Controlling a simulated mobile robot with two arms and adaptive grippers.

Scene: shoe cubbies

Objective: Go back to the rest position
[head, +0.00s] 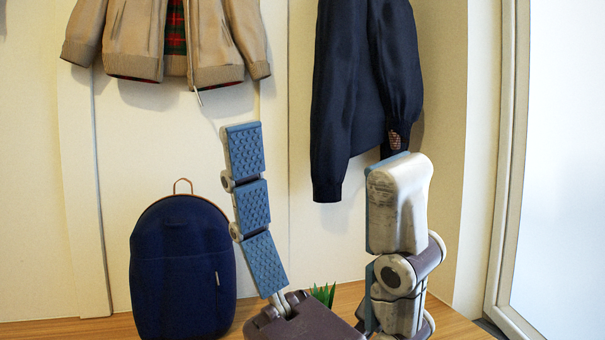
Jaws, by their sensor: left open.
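My left gripper (318,148) stands upright in the lower middle of the head view, fingers pointing up. Its jaws are wide apart. One finger shows its blue textured pads, and the other shows its pale worn back. Nothing is held between them; only the wall and a dark jacket show in the gap. My right gripper is not in view.
A navy backpack (182,265) stands on a wooden surface (95,328) left of the gripper. A tan jacket (215,45) and a navy jacket (345,95) hang above. Green leaves (323,293) show behind the gripper. A pale-framed bright panel (565,150) is at right.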

